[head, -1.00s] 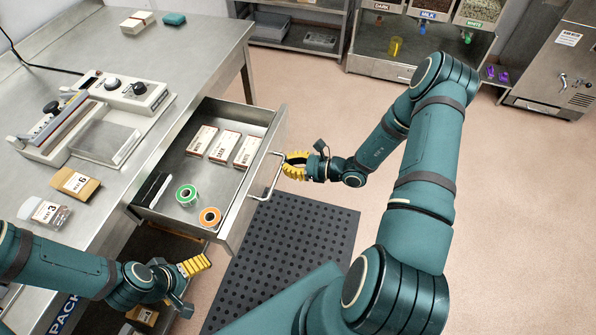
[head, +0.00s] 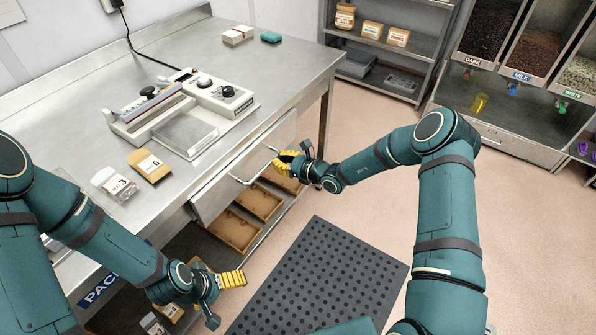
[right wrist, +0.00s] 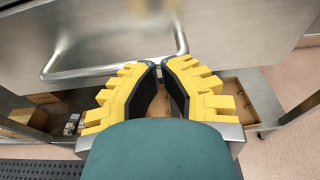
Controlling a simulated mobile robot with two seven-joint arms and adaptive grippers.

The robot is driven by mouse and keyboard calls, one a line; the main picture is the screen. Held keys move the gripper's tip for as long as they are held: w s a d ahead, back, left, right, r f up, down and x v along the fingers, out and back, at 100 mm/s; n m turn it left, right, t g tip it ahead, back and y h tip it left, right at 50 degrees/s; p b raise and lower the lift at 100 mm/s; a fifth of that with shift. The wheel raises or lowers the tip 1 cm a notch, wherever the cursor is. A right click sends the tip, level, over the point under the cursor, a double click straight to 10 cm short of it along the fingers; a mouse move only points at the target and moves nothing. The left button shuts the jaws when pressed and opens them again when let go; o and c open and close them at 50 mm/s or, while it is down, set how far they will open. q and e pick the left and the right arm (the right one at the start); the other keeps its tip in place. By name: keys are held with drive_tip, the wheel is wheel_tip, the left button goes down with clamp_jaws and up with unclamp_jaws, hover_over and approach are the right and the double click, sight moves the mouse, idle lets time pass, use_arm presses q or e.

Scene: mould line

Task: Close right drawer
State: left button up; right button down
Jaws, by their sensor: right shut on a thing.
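The right drawer's steel front (head: 218,190) is at the table's front edge, and its inside is out of sight. It looks shut or very nearly so. Its bar handle (head: 240,181) runs along the front and also shows in the right wrist view (right wrist: 110,71). My right gripper (head: 277,158) is at the handle's far end, shut on the handle. In the right wrist view its yellow fingers (right wrist: 161,66) meet closely at the tips by the handle's right end. My left gripper (head: 240,278) hangs low before the table; its jaw gap cannot be made out.
A sealer machine (head: 180,110), a brown pouch (head: 150,167) and a clear pouch (head: 114,185) are on the table (head: 250,60). Brown bins (head: 236,229) sit on a shelf below the drawer. A dark perforated mat (head: 325,275) lies on the floor, otherwise open to the right.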

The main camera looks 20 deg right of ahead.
drive_tip(key=x, duration=0.2)
drive_tip(key=shift+w+a+r, duration=0.15)
drive_tip(key=shift+w+a, duration=0.05)
drive_tip(key=shift+w, duration=0.05)
use_arm(q)
drive_tip(key=shift+f, duration=0.3)
use_arm(e)
drive_tip(key=shift+w+r, duration=0.1)
drive_tip(key=shift+r, duration=0.05)
drive_tip(key=shift+a, duration=0.1)
drive_tip(key=shift+r, duration=0.1)
